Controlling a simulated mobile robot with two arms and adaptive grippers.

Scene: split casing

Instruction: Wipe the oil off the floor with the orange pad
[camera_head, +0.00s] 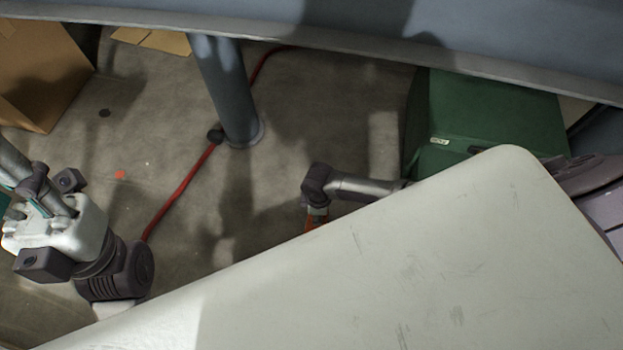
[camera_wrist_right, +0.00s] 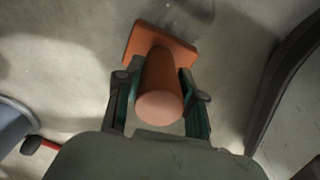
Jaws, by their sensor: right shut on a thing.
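The orange pad (camera_wrist_right: 186,52) is a flat block with a round handle (camera_wrist_right: 160,85). My right gripper (camera_wrist_right: 160,98) is shut on the handle, one finger on each side. In the head view, a sliver of orange (camera_head: 312,221) shows below my right wrist, above the table edge; the table hides the rest. I cannot tell whether the pad touches the floor (camera_head: 180,90). Darker patches on the floor could be oil or shadow. My left gripper (camera_head: 40,196) is at the left edge of the head view; its fingers are not clear.
A pale worn tabletop (camera_head: 440,260) fills the lower right. A blue-grey post (camera_head: 228,95) stands on the floor, with a red cable (camera_head: 182,188) running past its foot. A green box (camera_head: 490,115) is at right, a cardboard box (camera_head: 40,65) at upper left.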

